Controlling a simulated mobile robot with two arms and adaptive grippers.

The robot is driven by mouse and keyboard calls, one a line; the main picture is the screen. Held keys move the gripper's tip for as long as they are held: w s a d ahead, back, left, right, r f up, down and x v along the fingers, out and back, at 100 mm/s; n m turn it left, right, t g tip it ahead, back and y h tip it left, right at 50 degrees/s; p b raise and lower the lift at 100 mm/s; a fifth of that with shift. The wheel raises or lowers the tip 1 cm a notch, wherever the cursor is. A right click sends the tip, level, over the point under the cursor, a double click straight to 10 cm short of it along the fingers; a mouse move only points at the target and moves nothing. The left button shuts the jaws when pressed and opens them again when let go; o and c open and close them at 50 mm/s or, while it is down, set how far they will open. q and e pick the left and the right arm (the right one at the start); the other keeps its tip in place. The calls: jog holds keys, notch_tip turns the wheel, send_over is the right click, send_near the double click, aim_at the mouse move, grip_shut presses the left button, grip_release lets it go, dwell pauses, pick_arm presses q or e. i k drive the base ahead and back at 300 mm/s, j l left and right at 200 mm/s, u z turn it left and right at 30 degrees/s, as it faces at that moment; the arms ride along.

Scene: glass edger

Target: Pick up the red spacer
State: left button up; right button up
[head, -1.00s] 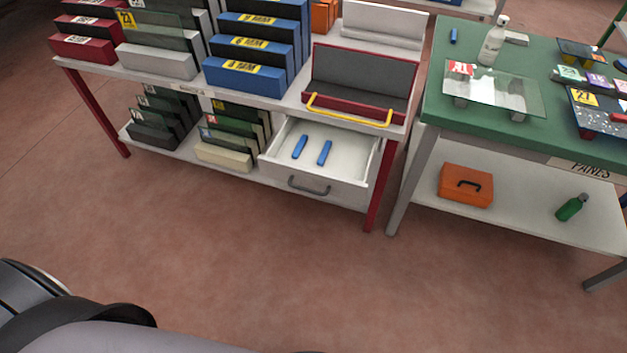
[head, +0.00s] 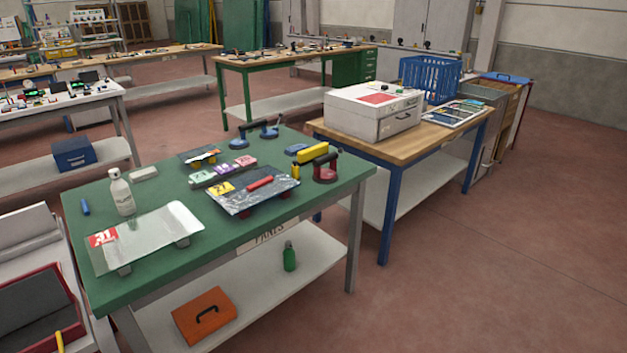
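A small red bar (head: 260,183), which looks like the red spacer, lies on top of a dark speckled pane (head: 232,200) with a yellow 27 label. The pane rests on low dark red supports on the green table (head: 185,258), near its front edge. Other red pieces show partly under the pane. Neither of my grippers is in the head view.
On the green table are a clear pane (head: 160,232) on blocks, a white bottle (head: 122,194), coloured tags (head: 222,173), suction lifters (head: 325,168) and a blue piece (head: 85,207). Floor (head: 450,290) is open at the right. A wooden-topped table (head: 345,132) holds a white box (head: 374,110).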

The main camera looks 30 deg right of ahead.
aim_at(257, 185)
jog(key=i+l+z, duration=0.2)
jog(key=z, duration=0.3)
jog(key=i+l+u, duration=0.4)
jog(key=i+l, duration=0.05)
jog(key=i, duration=0.1)
